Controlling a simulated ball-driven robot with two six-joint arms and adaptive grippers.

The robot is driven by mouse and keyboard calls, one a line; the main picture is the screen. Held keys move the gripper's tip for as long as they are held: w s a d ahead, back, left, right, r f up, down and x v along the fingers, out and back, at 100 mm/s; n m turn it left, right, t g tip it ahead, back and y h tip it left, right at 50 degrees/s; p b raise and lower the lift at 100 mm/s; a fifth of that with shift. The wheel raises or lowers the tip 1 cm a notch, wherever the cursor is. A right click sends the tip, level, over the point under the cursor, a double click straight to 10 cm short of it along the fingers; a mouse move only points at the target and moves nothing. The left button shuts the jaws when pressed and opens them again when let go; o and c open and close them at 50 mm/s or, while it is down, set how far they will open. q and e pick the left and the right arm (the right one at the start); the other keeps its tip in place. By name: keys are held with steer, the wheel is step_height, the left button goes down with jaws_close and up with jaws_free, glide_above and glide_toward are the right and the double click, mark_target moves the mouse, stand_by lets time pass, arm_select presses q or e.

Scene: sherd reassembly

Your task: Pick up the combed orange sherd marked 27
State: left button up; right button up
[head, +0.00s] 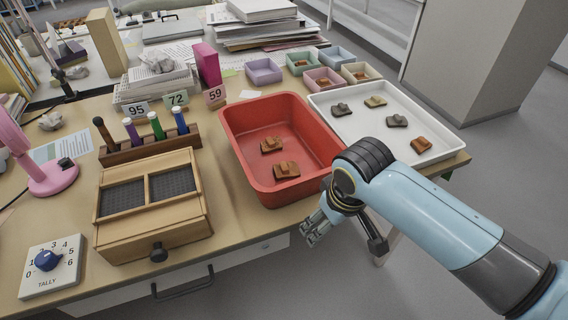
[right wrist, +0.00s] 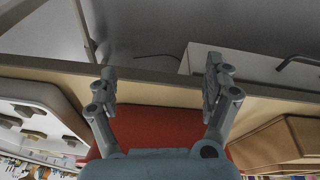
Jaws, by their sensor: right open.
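An orange sherd (head: 421,144) lies at the near right end of the white tray (head: 449,151). Two orange-brown sherds, one farther back (head: 273,145) and one nearer (head: 286,171), lie in the red tray (head: 232,150). No number or combing can be read on any of them, so I cannot tell which is 27. My right gripper (head: 313,229) is open and empty, off the table's front edge just in front of the red tray. In the right wrist view my gripper (right wrist: 160,84) has its fingers spread, with the red tray (right wrist: 155,128) beyond them. My left gripper is not in view.
Two grey sherds and a tan one (head: 375,101) share the white tray. Small coloured boxes (head: 264,71) stand behind. A wooden box (head: 150,227) with dark panels and a pen rack (head: 150,147) stand left of the red tray. The air before the table's front edge is free.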

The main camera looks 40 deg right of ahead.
steer(key=w+r+p, duration=0.1)
steer(key=w+r, duration=0.4)
steer(key=r, duration=0.5)
steer(key=m, duration=0.3)
glide_above(286, 165)
steer(key=s, duration=0.1)
steer(key=f, duration=0.3)
steer(key=shift+a+f+g+b, duration=0.35)
steer(key=shift+g, duration=0.05)
steer(key=f, duration=0.3)
steer(key=f+b, duration=0.1)
steer(key=f, duration=0.1)
steer(key=shift+w+d+f, duration=0.3)
steer(key=shift+w+d, duration=0.05)
steer(key=shift+w, duration=0.05)
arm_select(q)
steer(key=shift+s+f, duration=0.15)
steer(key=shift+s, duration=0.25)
arm_select(e)
steer(key=c, duration=1.3)
